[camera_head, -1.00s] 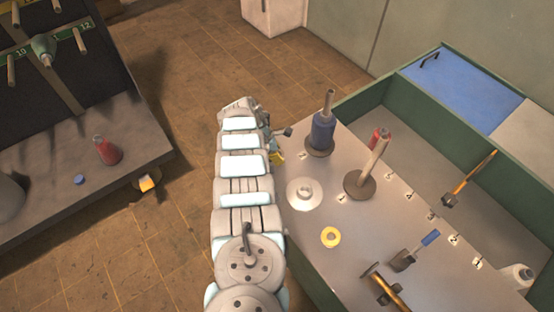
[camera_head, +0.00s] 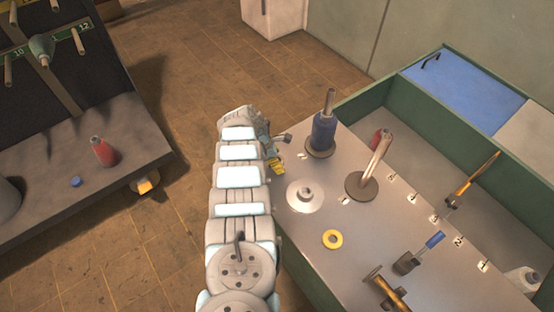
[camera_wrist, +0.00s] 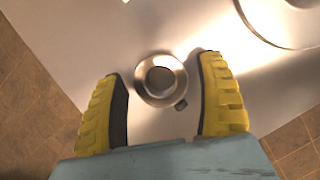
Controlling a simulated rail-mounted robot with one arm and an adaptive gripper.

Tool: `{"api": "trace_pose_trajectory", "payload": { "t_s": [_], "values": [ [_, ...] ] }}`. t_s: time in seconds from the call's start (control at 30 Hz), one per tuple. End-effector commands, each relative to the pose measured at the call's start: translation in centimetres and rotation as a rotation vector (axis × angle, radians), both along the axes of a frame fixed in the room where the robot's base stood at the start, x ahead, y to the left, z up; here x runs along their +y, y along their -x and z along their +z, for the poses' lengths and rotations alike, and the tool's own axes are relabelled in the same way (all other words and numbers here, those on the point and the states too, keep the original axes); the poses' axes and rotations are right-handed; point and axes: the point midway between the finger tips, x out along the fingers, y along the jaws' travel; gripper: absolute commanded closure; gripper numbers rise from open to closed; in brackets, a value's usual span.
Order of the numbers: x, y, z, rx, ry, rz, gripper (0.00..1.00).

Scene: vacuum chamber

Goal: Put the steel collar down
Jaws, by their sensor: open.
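The steel collar (camera_wrist: 148,91) is a short shiny ring with a dark hole and a small dark knob at its lower right. In the wrist view it rests on the bright bench top between the two yellow, black-padded fingers of my gripper (camera_wrist: 165,95). The fingers are open, with a visible gap on both sides of the collar. In the head view my gripper (camera_head: 277,163) is partly hidden behind my arm at the left edge of the bench, and I cannot make out the collar there.
A green-walled trough (camera_head: 440,140) lies to the right. The bench edge is close to my gripper.

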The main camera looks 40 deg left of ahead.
Motion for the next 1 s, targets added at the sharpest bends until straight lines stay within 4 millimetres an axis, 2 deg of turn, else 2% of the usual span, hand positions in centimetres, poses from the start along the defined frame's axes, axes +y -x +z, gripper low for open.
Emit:
{"api": "trace_pose_trajectory", "payload": {
  "t_s": [0.23, 0.67, 1.0],
  "values": [
    [0.0, 0.1, 0.8, 0.000, 0.000, -0.001, 0.28],
    [1.1, 1.8, 6.6, -0.001, 0.002, 0.002, 0.28],
    [2.1, 3.0, 10.1, -0.001, 0.000, 0.000, 0.28]
  ]
}}
